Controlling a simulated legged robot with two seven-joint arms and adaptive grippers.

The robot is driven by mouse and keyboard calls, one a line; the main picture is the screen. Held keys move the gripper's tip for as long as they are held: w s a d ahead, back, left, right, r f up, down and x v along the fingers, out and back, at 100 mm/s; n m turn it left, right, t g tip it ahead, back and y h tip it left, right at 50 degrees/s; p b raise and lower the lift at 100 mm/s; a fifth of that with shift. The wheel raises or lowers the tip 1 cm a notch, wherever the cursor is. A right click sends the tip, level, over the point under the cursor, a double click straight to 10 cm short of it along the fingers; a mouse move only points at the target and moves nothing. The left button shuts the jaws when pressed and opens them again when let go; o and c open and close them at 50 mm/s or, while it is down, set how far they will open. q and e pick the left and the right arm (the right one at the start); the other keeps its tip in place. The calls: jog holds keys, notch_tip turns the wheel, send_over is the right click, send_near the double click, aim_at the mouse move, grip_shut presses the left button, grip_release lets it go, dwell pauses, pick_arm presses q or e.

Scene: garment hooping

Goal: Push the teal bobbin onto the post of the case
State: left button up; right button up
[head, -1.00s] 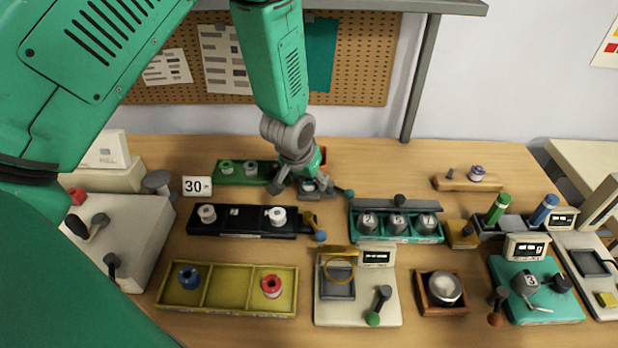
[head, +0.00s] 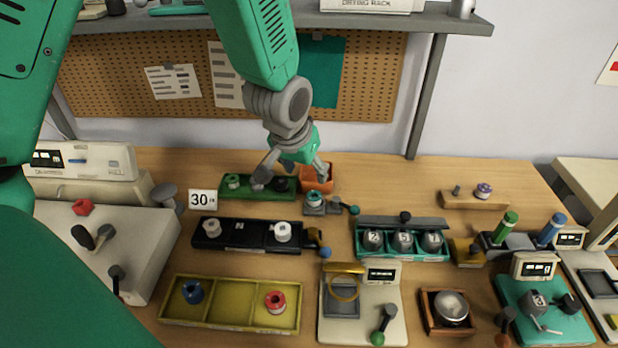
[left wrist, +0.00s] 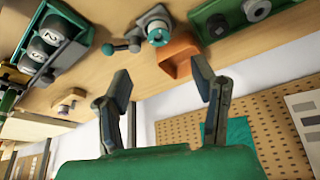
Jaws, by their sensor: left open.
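The teal bobbin (head: 315,197) sits upright on the small grey case (head: 314,210), which has a lever with a teal knob at its right. The bobbin also shows in the left wrist view (left wrist: 158,34), on the case (left wrist: 150,18), with a dark centre in its top. I cannot tell how far down the post it sits. My left gripper (head: 292,178) is open and empty, to the left of and behind the case, apart from the bobbin. In the left wrist view its two fingers (left wrist: 163,78) are spread with nothing between them. My right gripper is not in view.
An orange bin (head: 318,184) stands just behind the case. A green tray (head: 258,193) with bobbins lies left of it, under the left fingers. A black rack (head: 247,238) with white bobbins lies in front.

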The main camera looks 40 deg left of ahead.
aim_at(314, 197)
pick_arm(q)
jog(key=shift+s+r, duration=0.1)
jog(key=shift+c, duration=0.3)
jog(key=c, duration=0.7)
jog(key=shift+w+r+p, duration=0.1)
jog(key=shift+w+p, duration=0.1)
jog(key=shift+p, duration=0.2)
grip_shut()
jog(key=w+n+g+p, duration=0.1)
jog(key=p, duration=0.2)
jog(key=w+f+n+g+p, duration=0.1)
jog(key=n+p, duration=0.1)
jog(key=p, duration=0.1)
jog(key=w+f+n+g+p, duration=0.1)
jog(key=w+n+g+p, duration=0.1)
jog(key=p, duration=0.2)
jog(key=shift+a+f+h, duration=0.1)
jog(key=shift+a+h, duration=0.2)
jog(key=shift+f+n+g+p, duration=0.3)
jog(key=shift+f+n+p, duration=0.05)
jog(key=shift+n, duration=0.15)
notch_tip(314, 197, down, 6)
jog(key=b, duration=0.5)
jog(key=shift+f, duration=0.15)
